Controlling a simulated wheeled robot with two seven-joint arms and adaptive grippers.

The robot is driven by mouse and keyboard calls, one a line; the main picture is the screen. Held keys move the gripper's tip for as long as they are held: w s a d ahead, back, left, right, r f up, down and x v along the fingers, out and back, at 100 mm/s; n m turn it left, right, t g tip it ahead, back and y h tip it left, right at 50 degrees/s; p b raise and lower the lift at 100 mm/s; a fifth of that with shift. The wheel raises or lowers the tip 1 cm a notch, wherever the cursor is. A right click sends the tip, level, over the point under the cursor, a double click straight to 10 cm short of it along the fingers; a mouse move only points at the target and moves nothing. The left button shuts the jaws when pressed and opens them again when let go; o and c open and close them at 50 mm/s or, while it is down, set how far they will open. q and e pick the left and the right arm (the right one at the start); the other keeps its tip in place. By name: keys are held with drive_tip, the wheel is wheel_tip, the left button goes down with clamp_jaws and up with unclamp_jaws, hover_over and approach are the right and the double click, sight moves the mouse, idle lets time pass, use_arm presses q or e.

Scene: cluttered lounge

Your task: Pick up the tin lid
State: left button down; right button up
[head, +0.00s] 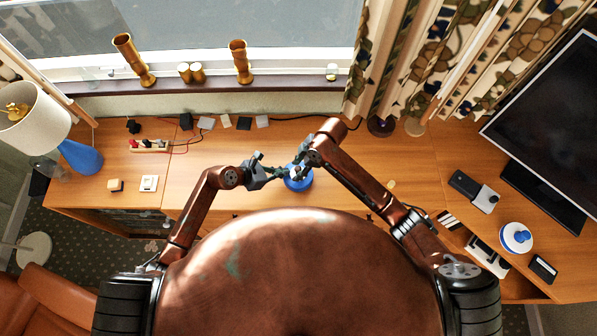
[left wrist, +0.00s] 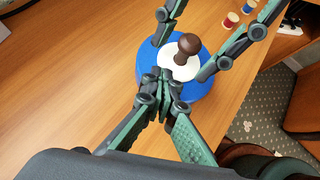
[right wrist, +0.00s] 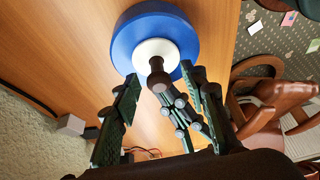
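The tin lid (head: 298,184) is a blue round piece with a white middle and a dark brown knob. It lies on the desk in front of me and fills the middle of the left wrist view (left wrist: 207,86) and the top of the right wrist view (right wrist: 190,30). My left gripper (left wrist: 165,82) is shut with its fingertips together beside the knob, apparently empty. My right gripper (right wrist: 159,74) is open, its fingers on either side of the knob. The two grippers' fingers are very close together. I cannot tell if any finger touches the knob.
The desk (head: 215,165) has clear wood left of the lid. A power strip (head: 149,145) and a blue lamp (head: 80,157) stand at the left. A monitor (head: 550,120), a blue-and-white round thing (head: 516,238) and small devices are at the right. Brass vases (head: 241,62) stand on the sill.

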sight(298, 168)
clamp_jaws()
drive_tip(key=shift+r, duration=0.1)
idle(0.3)
wheel_tip(298, 168, up, 10)
drive_tip(key=shift+f, duration=0.1)
idle(0.3)
drive_tip(key=c, duration=0.6)
unclamp_jaws()
clamp_jaws()
